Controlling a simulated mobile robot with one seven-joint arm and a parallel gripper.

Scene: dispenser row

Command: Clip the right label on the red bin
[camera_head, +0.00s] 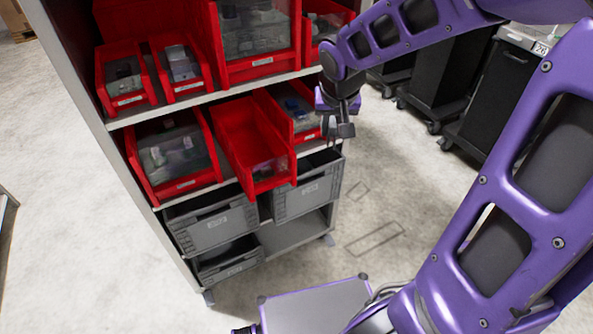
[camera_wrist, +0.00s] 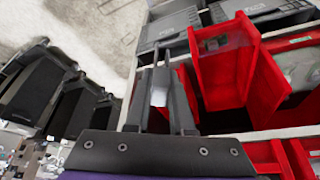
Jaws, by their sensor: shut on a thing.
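One red bin (camera_head: 247,137) on the middle shelf juts out past the other bins and is tipped down at its front. It looks mostly empty, and no pale label shows on its front. In the wrist view the same bin (camera_wrist: 262,85) lies to the right of my gripper, apart from it. My gripper (camera_head: 343,128) is in the air at the shelf's right side. In the wrist view my gripper (camera_wrist: 160,72) is shut on a small pale label (camera_wrist: 159,90); any print on it is unreadable.
Other red bins with pale labels stand on the shelves, such as the one at left (camera_head: 176,158). Grey crates (camera_head: 213,222) sit below. Dark wheeled cabinets (camera_head: 500,95) stand behind my arm.

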